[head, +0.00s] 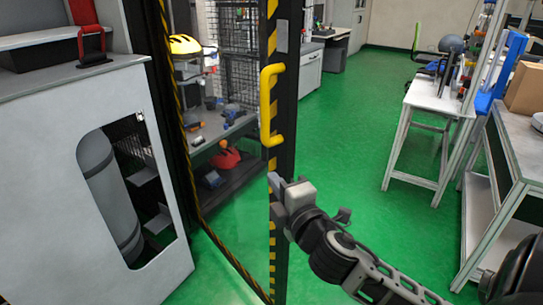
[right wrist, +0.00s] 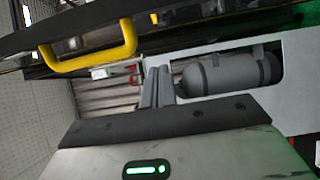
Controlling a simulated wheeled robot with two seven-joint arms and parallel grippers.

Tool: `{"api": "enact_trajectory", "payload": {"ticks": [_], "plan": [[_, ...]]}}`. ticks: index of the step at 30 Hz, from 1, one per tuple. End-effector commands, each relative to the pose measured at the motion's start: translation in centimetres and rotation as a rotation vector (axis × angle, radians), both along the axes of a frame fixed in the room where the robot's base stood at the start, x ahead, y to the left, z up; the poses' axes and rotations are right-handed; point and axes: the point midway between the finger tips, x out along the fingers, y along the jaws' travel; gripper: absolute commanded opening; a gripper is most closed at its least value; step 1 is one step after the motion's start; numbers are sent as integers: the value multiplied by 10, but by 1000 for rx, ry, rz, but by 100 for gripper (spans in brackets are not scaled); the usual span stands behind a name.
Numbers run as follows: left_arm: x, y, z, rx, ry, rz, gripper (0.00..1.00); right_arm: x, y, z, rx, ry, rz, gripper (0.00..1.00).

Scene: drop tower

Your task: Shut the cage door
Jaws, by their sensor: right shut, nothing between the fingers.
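The cage door (head: 284,150) has a dark frame with yellow-and-black striped edges and a see-through panel. It stands open, swung out from the cage, in the head view. Its yellow handle (head: 265,105) is on the striped upright; the handle also shows in the right wrist view (right wrist: 92,62). My right gripper (head: 277,194) is shut and empty, below the handle at the door's free edge. I cannot tell whether it touches the door. In the right wrist view its fingers (right wrist: 158,86) are together, to the right of the handle. My left gripper is not in view.
A grey cabinet (head: 165,235) with a cylinder (head: 108,195) in its window stands at the left. Shelves with helmets show behind the door panel. A white table (head: 438,98) and a bench (head: 515,150) stand at the right. Green floor (head: 345,130) between is clear.

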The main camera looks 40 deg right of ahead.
Motion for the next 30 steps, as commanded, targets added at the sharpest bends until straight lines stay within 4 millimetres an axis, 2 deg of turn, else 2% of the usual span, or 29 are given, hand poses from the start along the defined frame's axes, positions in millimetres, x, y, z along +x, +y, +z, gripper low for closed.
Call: {"api": "enact_trajectory", "payload": {"ticks": [12, 14, 18, 21, 30], "plan": [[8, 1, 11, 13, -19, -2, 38, 84, -14, 1, 9, 1, -1, 0], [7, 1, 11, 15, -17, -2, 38, 92, -18, 0, 9, 4, -2, 0], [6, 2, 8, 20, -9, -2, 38, 90, -40, -2, 6, 7, 0, 0], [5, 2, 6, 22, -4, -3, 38, 91, -49, -2, 9, 7, 1, 0], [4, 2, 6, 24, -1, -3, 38, 91, -55, -2, 12, 6, 1, 0]]}}
